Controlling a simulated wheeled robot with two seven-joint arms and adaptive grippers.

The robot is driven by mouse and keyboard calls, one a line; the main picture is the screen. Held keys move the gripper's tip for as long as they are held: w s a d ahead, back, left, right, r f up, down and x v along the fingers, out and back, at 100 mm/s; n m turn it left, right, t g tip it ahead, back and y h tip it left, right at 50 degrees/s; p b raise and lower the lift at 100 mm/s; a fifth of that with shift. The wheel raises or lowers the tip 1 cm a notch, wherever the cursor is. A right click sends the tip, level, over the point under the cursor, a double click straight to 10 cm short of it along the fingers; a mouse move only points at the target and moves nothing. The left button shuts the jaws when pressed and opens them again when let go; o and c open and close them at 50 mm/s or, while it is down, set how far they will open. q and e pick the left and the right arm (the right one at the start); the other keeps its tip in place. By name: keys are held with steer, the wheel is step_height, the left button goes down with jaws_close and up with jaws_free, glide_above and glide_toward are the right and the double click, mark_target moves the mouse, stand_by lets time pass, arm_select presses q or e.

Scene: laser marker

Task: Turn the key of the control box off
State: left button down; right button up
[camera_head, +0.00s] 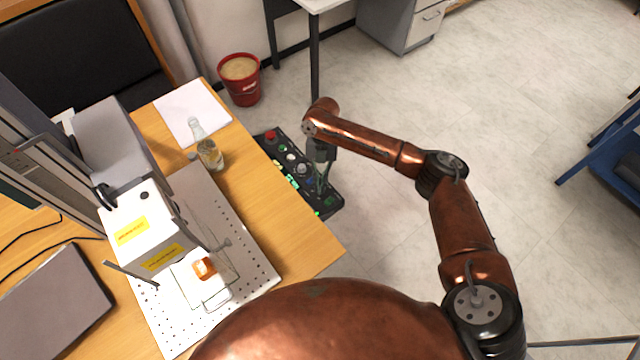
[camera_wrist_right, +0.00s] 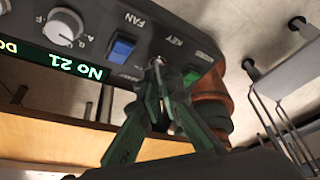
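The control box (camera_head: 288,162) is a dark panel with a red button, knobs and lit green parts, beside the wooden table in the head view. In the right wrist view the control box (camera_wrist_right: 205,28) shows upside down, with a blue FAN switch, a green button and the KEY label. The key (camera_wrist_right: 157,62) is a small silver piece by that label, mostly hidden by the fingers. My right gripper (camera_wrist_right: 158,80) has its fingertips close together at the key, seemingly closed on it. In the head view my right gripper (camera_head: 321,172) is over the panel's right part. My left gripper is out of view.
The wooden table (camera_head: 305,240) holds a laser marker (camera_head: 140,225), a perforated plate (camera_head: 245,260), a glass bottle (camera_head: 208,150), paper (camera_head: 190,110) and a laptop (camera_head: 55,300). A red bucket (camera_head: 240,80) stands behind.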

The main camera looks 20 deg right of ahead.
steer(key=o, duration=0.4)
steer(key=shift+o, duration=0.2)
steer(key=v, duration=1.2)
steer(key=shift+s+f, duration=0.1)
